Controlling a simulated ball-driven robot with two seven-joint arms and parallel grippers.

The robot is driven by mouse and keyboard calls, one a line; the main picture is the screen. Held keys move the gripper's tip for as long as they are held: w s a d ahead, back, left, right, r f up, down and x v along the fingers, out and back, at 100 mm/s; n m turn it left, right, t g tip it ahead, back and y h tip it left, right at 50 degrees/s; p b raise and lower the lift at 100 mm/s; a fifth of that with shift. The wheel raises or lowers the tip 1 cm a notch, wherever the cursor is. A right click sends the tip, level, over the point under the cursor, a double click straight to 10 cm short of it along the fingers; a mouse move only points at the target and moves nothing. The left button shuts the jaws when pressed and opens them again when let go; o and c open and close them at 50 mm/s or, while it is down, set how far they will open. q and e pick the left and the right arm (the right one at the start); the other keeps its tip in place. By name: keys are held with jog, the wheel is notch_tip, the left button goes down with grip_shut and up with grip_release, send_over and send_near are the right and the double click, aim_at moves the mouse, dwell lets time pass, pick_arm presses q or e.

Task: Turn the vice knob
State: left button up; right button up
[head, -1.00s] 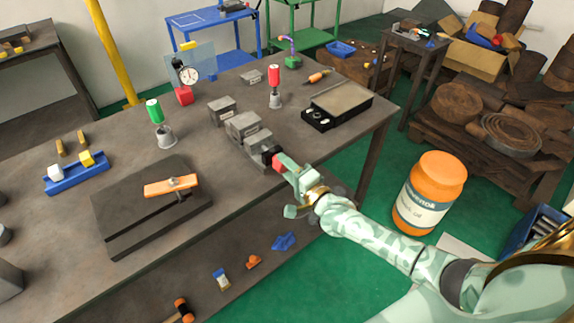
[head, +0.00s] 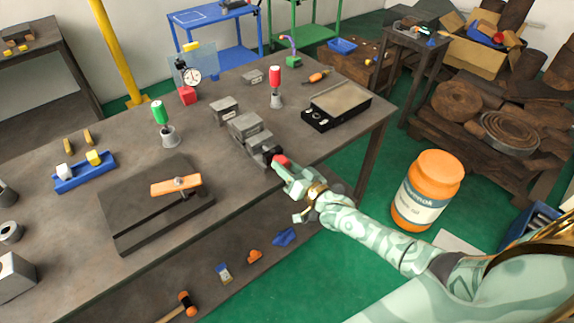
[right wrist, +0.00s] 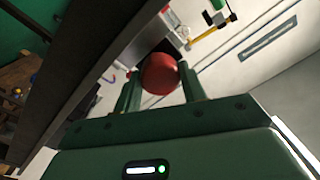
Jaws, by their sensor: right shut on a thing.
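The grey vice (head: 246,129) stands near the front edge of the workbench, with a dark end (head: 263,155) facing me. Its red knob (head: 282,160) sticks out at that end, at the table's edge. My right gripper (head: 283,168) is shut on the knob. In the right wrist view, the rounded red knob (right wrist: 160,73) sits between the two green fingers, which touch its sides. The gripper hides part of the knob in the head view. My left gripper is not in view.
A black tray (head: 318,120) stands right of the vice, and a red-handled tool (head: 275,80) behind it. A dark plate (head: 125,215) with an orange bar (head: 175,185) lies to the left. An orange drum (head: 432,175) stands on the floor beyond my right arm.

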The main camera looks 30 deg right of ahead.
jog(key=n, duration=0.3)
jog(key=shift+n+p, duration=0.35)
jog(key=shift+n, duration=0.05)
jog(key=n, duration=0.3)
jog(key=shift+a+n, duration=0.1)
jog(key=shift+n, duration=0.2)
jog(key=shift+f+n, duration=0.1)
jog(key=shift+n, duration=3.1)
jog(key=o, duration=1)
jog(key=v, duration=0.5)
jog(key=p+v, duration=0.1)
jog(key=v, duration=0.5)
jog(key=p+v, duration=0.1)
jog(key=v, duration=0.4)
jog(key=shift+s+r, duration=0.2)
jog(key=shift+r, duration=0.15)
